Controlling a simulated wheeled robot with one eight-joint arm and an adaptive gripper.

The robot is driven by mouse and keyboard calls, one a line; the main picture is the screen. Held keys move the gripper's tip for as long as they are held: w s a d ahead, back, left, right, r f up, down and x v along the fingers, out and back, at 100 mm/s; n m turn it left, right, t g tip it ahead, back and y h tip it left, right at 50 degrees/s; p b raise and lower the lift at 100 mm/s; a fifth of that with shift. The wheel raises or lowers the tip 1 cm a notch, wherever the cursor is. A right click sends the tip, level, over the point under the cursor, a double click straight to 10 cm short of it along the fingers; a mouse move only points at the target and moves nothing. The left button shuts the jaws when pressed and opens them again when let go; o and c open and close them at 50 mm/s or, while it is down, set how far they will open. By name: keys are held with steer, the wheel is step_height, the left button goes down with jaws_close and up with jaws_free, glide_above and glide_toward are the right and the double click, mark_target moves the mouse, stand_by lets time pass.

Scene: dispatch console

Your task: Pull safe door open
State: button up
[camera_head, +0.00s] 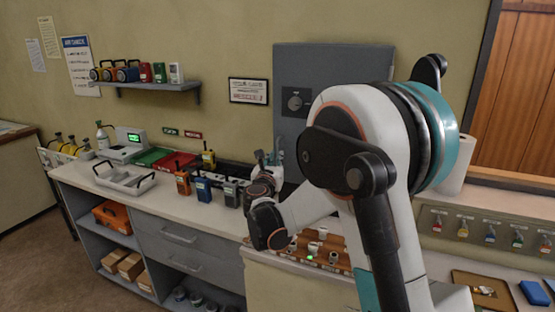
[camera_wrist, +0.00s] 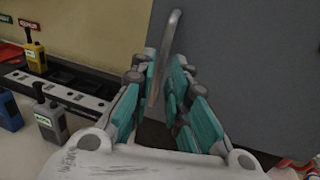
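A curved metal handle (camera_wrist: 171,32) stands out from the door. My gripper (camera_wrist: 163,82) is at the handle, its teal-padded fingers on either side of the handle's lower part. The fingers look apart; whether a pad touches the handle is unclear. In the head view my gripper (camera_head: 268,160) is small and partly behind my arm, which covers the door's lower right.
Handheld radios (camera_head: 203,189) stand on the counter (camera_head: 130,196) left of my gripper, with a black charger rack (camera_wrist: 68,92) behind them. A shelf (camera_head: 155,87) hangs at upper left. A key panel (camera_head: 480,232) is at right.

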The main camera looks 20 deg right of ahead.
steer(key=shift+x, duration=1.9)
steer(key=shift+c, duration=0.6)
jaws_close()
